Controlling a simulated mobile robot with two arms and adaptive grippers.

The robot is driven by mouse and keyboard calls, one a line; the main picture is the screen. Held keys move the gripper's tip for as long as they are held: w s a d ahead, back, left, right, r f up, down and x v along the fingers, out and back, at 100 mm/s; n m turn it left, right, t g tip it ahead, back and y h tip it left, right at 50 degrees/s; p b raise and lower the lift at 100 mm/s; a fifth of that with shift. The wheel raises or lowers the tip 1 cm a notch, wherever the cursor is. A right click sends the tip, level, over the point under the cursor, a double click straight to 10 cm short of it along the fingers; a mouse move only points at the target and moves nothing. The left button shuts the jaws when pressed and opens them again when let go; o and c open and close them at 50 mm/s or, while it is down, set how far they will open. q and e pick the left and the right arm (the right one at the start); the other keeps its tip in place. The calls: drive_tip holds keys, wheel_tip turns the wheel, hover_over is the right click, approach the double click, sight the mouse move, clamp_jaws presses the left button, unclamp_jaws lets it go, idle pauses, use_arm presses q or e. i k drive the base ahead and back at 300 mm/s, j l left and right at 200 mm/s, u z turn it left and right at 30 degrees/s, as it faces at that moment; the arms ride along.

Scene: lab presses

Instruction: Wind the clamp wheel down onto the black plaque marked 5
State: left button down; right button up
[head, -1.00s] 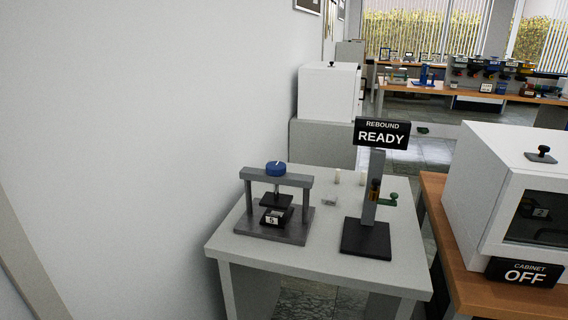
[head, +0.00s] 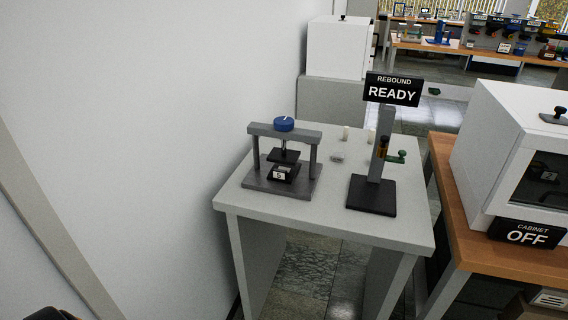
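The clamp press stands at the left of a light grey table in the head view. Its blue clamp wheel (head: 284,124) sits on top of the grey crossbar (head: 263,131). A dark pressure plate (head: 285,156) hangs from the screw below the bar. The black plaque marked 5 (head: 282,174) lies on the grey base under that plate; a gap seems to show between them, though it is small at this distance. Neither gripper shows clearly; only a dark shape, perhaps part of me, is at the bottom left edge.
A rebound tester (head: 373,194) with a READY sign (head: 392,91) stands right of the press on the grey table (head: 330,221). A white cabinet (head: 515,130) with an OFF sign (head: 526,234) is on a wooden bench at right. A white wall is close on the left.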

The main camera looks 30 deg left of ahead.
sight(283, 122)
drive_tip(key=i+l, duration=0.1)
drive_tip(key=i+l+u, duration=0.7)
drive_tip(key=i+l, duration=0.05)
drive_tip(key=l, duration=0.05)
